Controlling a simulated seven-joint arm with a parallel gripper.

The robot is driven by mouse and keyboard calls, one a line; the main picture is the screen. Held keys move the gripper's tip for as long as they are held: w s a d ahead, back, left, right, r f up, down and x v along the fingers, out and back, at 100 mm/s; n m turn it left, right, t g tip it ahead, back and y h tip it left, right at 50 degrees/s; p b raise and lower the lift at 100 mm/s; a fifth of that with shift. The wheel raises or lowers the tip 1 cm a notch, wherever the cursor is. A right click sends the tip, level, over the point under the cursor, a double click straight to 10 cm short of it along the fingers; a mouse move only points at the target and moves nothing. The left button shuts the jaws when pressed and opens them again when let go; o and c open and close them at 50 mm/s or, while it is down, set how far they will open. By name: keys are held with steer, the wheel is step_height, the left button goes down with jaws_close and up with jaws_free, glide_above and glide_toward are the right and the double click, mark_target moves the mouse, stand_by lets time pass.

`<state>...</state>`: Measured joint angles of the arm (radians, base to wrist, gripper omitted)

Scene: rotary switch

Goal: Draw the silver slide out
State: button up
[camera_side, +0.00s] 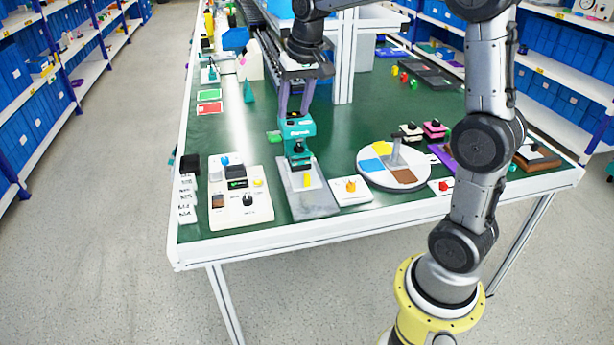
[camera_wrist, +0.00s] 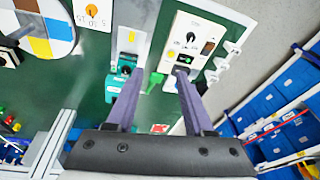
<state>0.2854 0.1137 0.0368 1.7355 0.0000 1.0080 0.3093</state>
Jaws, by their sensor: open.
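A flat silver-grey plate (camera_side: 318,203) with a yellow strip lies near the table's front edge, in front of a teal machine (camera_side: 296,130). I cannot tell for certain whether this plate is the silver slide. My gripper (camera_side: 293,112) hangs with its two long grey-purple fingers apart, close to the top of the teal machine and partly behind it. In the wrist view, my gripper (camera_wrist: 160,71) is open with nothing held between the fingers. The teal machine (camera_wrist: 114,84) shows beside the left finger. A white panel box (camera_side: 231,215) with a black dial stands left of the plate.
A round coloured turntable (camera_side: 398,182) and a small white plate with an orange knob (camera_side: 351,188) are right of the grey plate. A green cone (camera_side: 248,92) stands behind the panel box. The front-left table edge (camera_side: 176,235) is close to the box.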

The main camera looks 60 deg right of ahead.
steer(key=w+d+f+m+g, duration=0.1)
steer(key=w+d+f, duration=0.2)
steer(key=d+f, duration=0.25)
steer(key=m+g, duration=0.1)
steer(key=g, duration=0.1)
glide_toward(307, 175)
steer(key=shift+y, duration=0.4)
steer(key=f, duration=1)
steer(key=shift+s+d+f, duration=0.15)
steer(key=shift+s+d, duration=0.05)
steer(key=shift+d, duration=0.1)
jaws_close()
